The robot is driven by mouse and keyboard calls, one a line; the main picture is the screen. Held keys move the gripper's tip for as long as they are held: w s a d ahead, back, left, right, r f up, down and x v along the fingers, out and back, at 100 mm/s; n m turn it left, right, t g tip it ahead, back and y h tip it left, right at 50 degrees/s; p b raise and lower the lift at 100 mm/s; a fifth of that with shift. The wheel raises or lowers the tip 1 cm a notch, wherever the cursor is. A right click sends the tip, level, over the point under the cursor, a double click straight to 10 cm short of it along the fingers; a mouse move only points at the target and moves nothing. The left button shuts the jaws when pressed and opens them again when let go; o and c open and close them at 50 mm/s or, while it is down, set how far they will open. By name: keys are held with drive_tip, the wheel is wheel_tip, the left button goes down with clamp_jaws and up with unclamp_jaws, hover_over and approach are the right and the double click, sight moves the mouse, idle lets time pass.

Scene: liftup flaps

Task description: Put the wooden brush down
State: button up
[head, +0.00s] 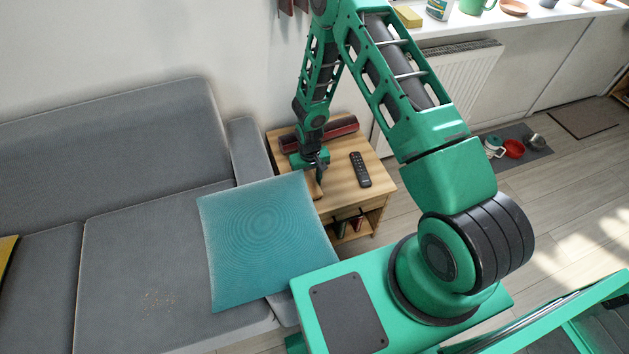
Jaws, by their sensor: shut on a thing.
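My gripper (319,170) points down over the small wooden side table (377,187), near its left edge. It is shut on the wooden brush (318,187), a small brown shape just below the fingers. The brush is partly hidden by the gripper and by the teal cushion's corner. I cannot tell whether the brush touches the tabletop.
A black remote (360,170) lies on the table right of my gripper. A dark red cylindrical thing (343,127) lies at the table's back. The teal cushion (262,235) on the grey sofa (150,255) reaches the table's front left. The table's right front is bare.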

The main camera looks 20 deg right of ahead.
drive_tip(key=shift+f, duration=0.25)
drive_tip(key=o, duration=1.4)
